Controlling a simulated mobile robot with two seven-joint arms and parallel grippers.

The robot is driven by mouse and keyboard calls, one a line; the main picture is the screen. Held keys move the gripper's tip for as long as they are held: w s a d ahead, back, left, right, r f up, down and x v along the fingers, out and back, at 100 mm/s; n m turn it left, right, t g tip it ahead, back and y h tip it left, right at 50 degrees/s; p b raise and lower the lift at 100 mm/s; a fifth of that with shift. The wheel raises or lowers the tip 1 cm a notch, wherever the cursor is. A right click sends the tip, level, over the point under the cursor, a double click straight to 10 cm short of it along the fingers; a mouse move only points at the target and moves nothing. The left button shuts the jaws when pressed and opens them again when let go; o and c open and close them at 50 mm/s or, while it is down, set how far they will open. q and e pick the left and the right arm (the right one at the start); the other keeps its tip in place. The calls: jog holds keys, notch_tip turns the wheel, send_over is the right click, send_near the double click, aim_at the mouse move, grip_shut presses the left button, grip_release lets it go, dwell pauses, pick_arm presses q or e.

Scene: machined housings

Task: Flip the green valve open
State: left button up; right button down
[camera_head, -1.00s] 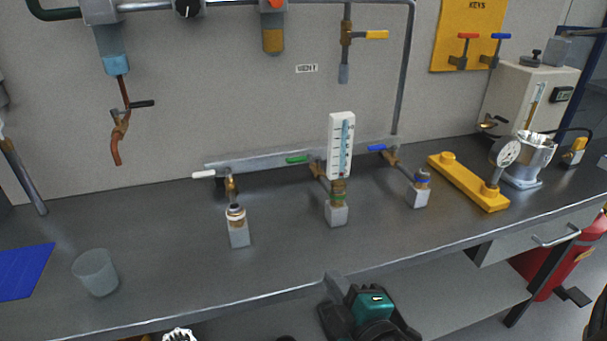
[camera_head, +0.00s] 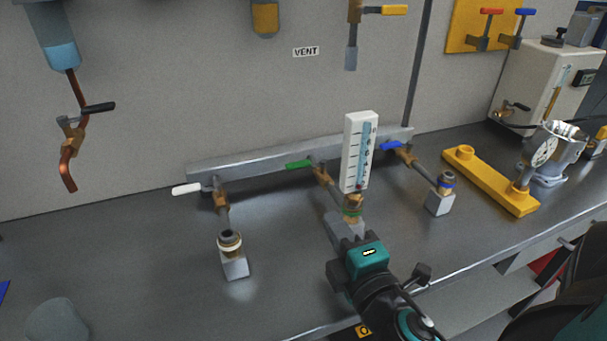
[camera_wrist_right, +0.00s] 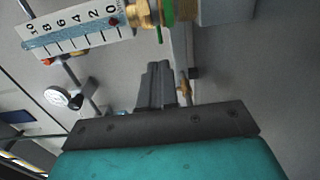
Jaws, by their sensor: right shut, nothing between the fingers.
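The green valve has a green lever (camera_head: 299,165) on a brass body (camera_head: 322,175), in the middle of the grey rail in the head view. The lever points left, across its pipe. The pipe runs forward to a brass fitting with a green ring (camera_head: 352,211), which also shows at the top of the right wrist view (camera_wrist_right: 167,12). My right gripper (camera_head: 358,262) is in front of this fitting, apart from the lever. In the right wrist view its fingers (camera_wrist_right: 155,70) are together and empty. My left gripper is not in view.
A white-levered valve (camera_head: 187,189) stands to the left and a blue-levered valve (camera_head: 391,146) to the right. A white scale (camera_head: 359,152) stands upright beside the green valve. A yellow bar (camera_head: 490,180) lies at the right. The left bench top is mostly clear.

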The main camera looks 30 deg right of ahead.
jog(key=p, duration=0.3)
send_near(300, 168)
jog(key=x, duration=0.5)
jog(key=shift+w, duration=0.15)
jog(key=shift+x, duration=0.8)
jog(key=shift+f, duration=0.1)
